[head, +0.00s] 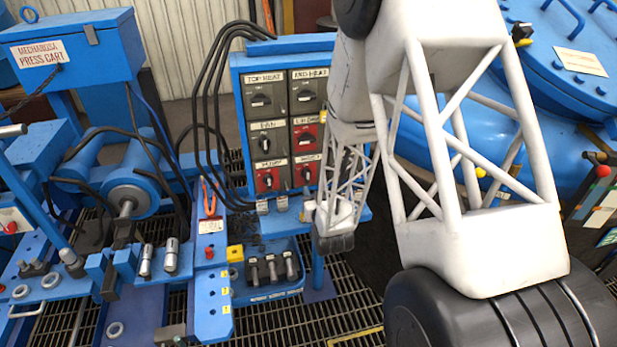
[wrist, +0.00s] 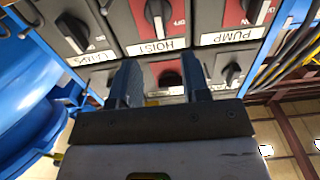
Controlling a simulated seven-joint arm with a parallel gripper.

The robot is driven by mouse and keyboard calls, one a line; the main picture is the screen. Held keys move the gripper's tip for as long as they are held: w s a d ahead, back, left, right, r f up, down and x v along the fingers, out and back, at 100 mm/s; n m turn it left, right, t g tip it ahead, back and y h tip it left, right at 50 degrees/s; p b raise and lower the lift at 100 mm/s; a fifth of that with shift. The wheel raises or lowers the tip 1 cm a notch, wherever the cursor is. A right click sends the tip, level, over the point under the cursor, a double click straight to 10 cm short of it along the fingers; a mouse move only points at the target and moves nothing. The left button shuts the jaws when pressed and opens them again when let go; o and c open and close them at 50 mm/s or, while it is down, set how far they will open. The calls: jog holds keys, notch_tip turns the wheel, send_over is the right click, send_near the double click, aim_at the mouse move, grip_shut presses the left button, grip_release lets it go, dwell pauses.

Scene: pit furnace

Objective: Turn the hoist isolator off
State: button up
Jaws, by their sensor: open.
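The hoist isolator (wrist: 156,14) is a dark rotary knob on a red plate, with a white HOIST label. The wrist view shows it upside down at top centre; its white-marked end points toward the label. In the head view it is the lower red-plated isolator (head: 305,175) in the panel's right visible column. My gripper (wrist: 160,72) is open and empty, with two blue fingers apart. In the picture its fingers sit below the hoist label, not around the knob; their depth from the panel is unclear. In the head view, my arm's end hangs just right of and below the isolator; the fingers are not distinguishable.
Another red-plated isolator (wrist: 170,78) shows between my fingers. Black cables (head: 212,95) hang left of the panel. A blue tray (head: 268,292) stands below, and a blue vessel (head: 565,90) behind my arm.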

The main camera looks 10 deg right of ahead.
aim_at(308, 175)
jog(key=shift+w, duration=0.15)
jog(key=shift+w, duration=3.75)
grip_shut()
